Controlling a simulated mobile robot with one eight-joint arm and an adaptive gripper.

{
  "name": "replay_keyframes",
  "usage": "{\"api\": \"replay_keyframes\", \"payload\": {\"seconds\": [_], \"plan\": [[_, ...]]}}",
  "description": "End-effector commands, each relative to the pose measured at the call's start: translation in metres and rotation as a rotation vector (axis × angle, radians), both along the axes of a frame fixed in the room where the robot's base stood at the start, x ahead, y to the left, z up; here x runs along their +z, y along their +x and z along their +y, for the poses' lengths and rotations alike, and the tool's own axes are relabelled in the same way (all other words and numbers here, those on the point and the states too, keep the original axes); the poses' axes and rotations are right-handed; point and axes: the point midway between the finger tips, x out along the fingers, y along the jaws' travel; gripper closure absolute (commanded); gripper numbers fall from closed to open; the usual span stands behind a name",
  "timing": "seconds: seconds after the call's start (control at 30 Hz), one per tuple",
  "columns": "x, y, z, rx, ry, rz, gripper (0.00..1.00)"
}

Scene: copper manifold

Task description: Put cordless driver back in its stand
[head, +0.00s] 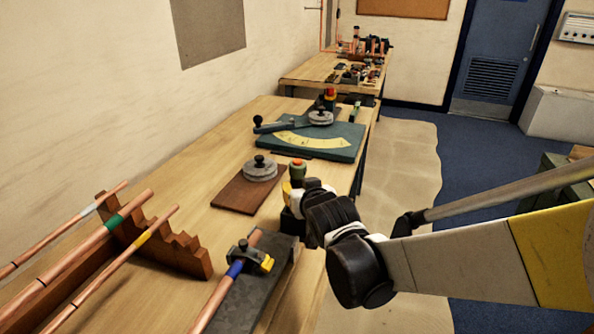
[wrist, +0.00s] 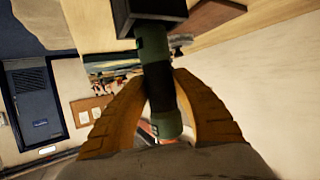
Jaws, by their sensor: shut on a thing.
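The cordless driver (wrist: 153,45) is green with a black middle band. It stands between the two yellow fingers of my gripper (wrist: 160,78) in the wrist view, and my gripper is shut on it. In the head view the driver's green body with an orange top (head: 298,170) shows above my gripper (head: 296,192), near the right edge of the bench. At the driver's far end in the wrist view is a dark block (wrist: 148,14), which looks like the stand. Whether the driver's end sits inside it or only meets it, I cannot tell.
A grey weight on a brown board (head: 238,196) lies left of my gripper. A green plate with a yellow scale (head: 330,150) lies behind. A wooden rack (head: 150,238) with copper pipes and a clamped pipe (head: 225,290) are in front.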

Motion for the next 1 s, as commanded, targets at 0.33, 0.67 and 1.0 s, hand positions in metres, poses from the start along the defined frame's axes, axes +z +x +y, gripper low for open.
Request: {"api": "replay_keyframes", "payload": {"seconds": [0.33,0.67,1.0], "plan": [[0.001,0.000,0.000,0.000,0.000,-0.001,0.46],[0.008,-0.019,-0.004,0.001,0.001,0.000,0.46],[0.033,-0.078,-0.019,0.000,0.000,0.000,0.46]]}}
